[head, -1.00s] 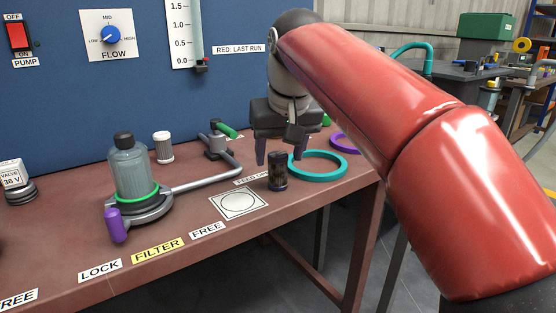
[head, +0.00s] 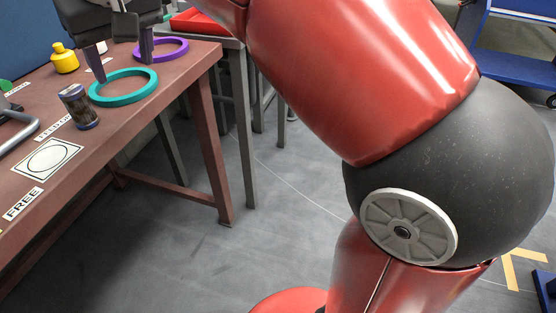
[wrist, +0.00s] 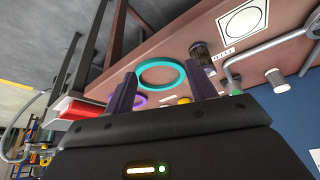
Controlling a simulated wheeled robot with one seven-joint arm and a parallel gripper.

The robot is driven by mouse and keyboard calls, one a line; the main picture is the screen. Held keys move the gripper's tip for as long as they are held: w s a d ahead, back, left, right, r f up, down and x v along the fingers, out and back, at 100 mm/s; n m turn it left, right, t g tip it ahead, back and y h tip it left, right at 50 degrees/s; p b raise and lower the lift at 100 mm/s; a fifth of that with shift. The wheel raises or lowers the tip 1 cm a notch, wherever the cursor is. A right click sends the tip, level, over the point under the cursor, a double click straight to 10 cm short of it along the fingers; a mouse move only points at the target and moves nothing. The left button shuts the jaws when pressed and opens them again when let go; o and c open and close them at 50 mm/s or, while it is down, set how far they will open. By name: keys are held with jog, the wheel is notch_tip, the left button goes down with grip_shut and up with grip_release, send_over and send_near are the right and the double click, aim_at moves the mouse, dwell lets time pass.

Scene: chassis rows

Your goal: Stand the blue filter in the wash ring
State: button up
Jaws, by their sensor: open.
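The blue filter (head: 78,107) is a dark cylinder with blue end bands, standing on the red-brown table close to the teal ring. It also shows in the wrist view (wrist: 201,52). The teal ring (head: 120,102) lies flat and empty on the table. A purple ring (head: 168,60) lies farther back. No label shows which one is the wash ring. My gripper (head: 124,70) is open and empty, with its fingers pointing down and appearing over the teal ring's far side. The wrist view shows the teal ring (wrist: 162,60) between the two fingers, with the filter beyond the right finger.
A white plate with a printed circle (head: 47,159) lies left of the filter, near a FREE label (head: 22,204). A yellow bottle (head: 64,58) stands behind the teal ring. A grey pipe (head: 20,132) is at the left. Open floor lies right of the table edge.

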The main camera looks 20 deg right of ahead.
jog(key=s+d+f+m+h, duration=0.1)
jog(key=s+d+f+m, duration=0.1)
jog(key=s+d+f, duration=0.6)
jog(key=s+d+f+m+t, duration=0.1)
jog(key=s+d+f+m, duration=0.1)
jog(key=s+d+f, duration=0.5)
jog(key=d+f, duration=0.4)
jog(key=f, duration=0.4)
jog(key=shift+s+d+m+h, duration=0.15)
jog(key=shift+s+m+h, duration=0.25)
jog(key=shift+o, duration=0.4)
